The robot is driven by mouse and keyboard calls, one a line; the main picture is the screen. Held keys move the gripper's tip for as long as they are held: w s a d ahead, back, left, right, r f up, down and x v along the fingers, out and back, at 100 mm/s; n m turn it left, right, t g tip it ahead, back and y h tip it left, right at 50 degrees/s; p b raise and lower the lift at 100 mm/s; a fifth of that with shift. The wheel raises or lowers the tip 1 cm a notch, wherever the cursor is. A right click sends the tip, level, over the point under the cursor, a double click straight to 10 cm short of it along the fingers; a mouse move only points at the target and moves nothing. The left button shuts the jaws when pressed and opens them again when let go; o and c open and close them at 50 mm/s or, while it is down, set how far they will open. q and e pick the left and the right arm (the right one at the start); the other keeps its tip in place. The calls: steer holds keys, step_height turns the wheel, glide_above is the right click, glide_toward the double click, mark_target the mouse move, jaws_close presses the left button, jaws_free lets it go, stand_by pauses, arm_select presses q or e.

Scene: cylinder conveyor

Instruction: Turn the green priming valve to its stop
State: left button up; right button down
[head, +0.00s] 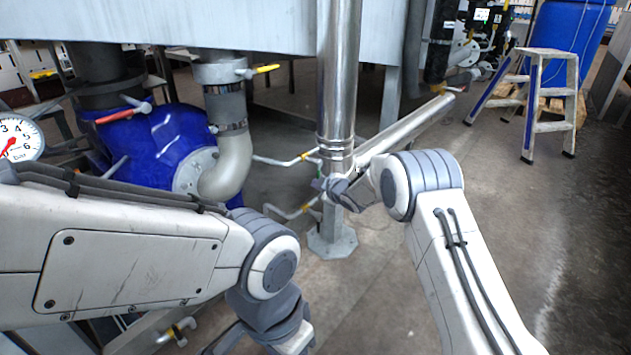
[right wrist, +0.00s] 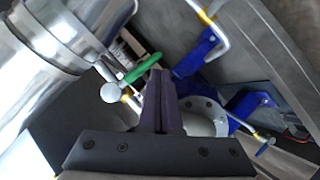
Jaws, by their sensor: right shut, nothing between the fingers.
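The green priming valve handle (right wrist: 142,68) shows in the right wrist view, slanting up to the right from a round metal end (right wrist: 110,92). My right gripper (right wrist: 160,78) is shut and empty, its fingertips just below and beside the green handle; I cannot tell whether they touch it. In the head view my right gripper (head: 322,184) is in front of the lower part of the steel column, and only a sliver of green (head: 319,171) shows beside it. My left arm crosses the lower left; its fingers are outside the frame.
The steel column (head: 338,90) stands close to the right gripper, with a slanted steel pipe (head: 410,127) beside it. A blue pump (head: 155,140) is further left. Open floor lies right, before a step ladder (head: 547,126).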

steer(key=shift+w+d, duration=0.1)
steer(key=shift+d, duration=0.2)
stand_by(0.4)
